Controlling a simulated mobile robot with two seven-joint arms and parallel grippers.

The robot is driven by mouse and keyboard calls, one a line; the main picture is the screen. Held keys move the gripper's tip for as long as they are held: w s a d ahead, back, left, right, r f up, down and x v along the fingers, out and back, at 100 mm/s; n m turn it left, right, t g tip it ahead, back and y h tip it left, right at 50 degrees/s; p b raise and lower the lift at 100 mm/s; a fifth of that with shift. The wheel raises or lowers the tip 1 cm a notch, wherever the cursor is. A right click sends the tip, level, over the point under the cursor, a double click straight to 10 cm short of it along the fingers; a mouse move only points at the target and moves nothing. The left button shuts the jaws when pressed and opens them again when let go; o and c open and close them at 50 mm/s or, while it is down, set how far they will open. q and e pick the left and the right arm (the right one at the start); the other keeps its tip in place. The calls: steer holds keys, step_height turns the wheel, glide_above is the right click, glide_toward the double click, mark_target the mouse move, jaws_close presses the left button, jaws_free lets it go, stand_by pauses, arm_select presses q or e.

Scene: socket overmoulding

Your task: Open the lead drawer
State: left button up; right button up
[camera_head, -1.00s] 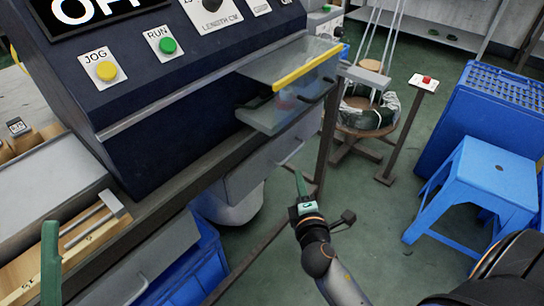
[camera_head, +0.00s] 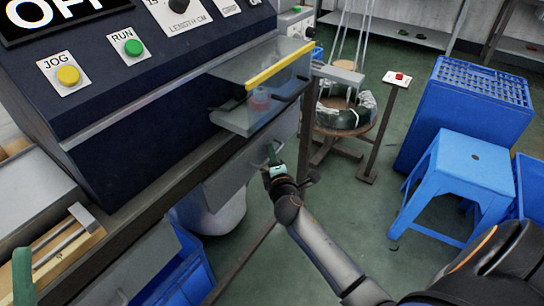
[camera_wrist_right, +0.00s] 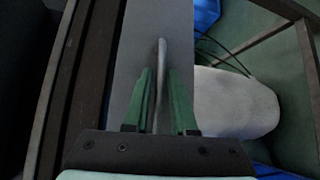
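The grey drawer front (camera_head: 225,183) sits under the bench below the clear-covered machine outlet, and it looks shut. Its pale bar handle (camera_wrist_right: 162,52) stands out from the grey front in the right wrist view. My right gripper (camera_head: 272,157) is at this handle; in the wrist view its green fingers (camera_wrist_right: 162,85) are open, one on each side of the bar, with a gap visible on the right side. In the head view the gripper partly hides the handle. One green finger of my left gripper (camera_head: 22,272) shows at the lower left, over the bench.
Another grey drawer front (camera_head: 150,262) is farther left under the bench, above a blue crate (camera_head: 190,280). A white rounded container (camera_wrist_right: 238,100) is beneath. A blue stool (camera_head: 470,165) and a large blue crate (camera_head: 470,110) stand right. Green floor is clear between.

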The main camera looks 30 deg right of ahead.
jaws_close()
stand_by(1.4)
